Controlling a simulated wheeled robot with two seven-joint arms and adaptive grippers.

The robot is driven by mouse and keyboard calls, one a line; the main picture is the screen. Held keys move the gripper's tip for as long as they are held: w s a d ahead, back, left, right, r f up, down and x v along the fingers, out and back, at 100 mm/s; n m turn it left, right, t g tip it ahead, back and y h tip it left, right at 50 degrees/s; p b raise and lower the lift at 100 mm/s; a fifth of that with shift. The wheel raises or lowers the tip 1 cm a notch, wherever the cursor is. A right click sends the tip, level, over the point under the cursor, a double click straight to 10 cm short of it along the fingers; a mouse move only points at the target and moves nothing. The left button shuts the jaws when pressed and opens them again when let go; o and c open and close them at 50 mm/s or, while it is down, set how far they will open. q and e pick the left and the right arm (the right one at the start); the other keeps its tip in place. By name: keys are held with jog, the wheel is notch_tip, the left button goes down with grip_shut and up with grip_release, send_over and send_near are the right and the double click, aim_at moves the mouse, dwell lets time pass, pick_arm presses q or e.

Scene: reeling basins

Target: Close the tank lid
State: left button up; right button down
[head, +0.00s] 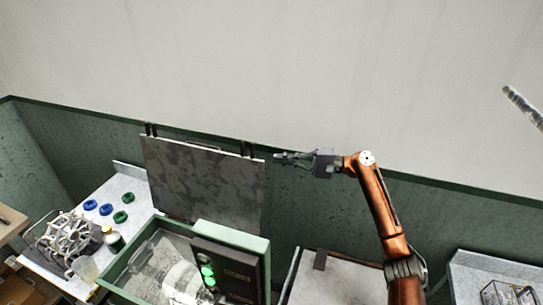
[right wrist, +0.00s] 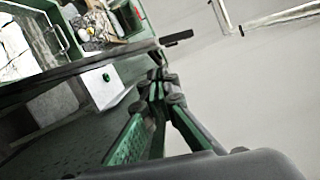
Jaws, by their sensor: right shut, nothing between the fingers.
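The tank lid (head: 205,182) is a grey mottled panel. It stands open, nearly upright, at the back of the green-rimmed tank (head: 128,262), with dark brackets on its top edge. My right gripper (head: 277,157) is shut and empty, just right of the lid's upper right corner; I cannot tell whether it touches. In the right wrist view the closed fingertips (right wrist: 158,77) are close to a dark edge that looks like the lid seen edge-on. My left gripper is not in view.
A dark control box (head: 226,268) with green lights sits at the tank's right. Left is a worktop with blue and green rings (head: 105,209) and a metal wheel (head: 70,236). A wire basket (head: 508,293) is at far right. The wall is behind the lid.

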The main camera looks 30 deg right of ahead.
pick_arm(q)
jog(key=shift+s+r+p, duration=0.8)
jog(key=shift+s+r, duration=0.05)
pick_arm(e)
jog(key=x, duration=0.9)
jog(key=shift+a, duration=0.2)
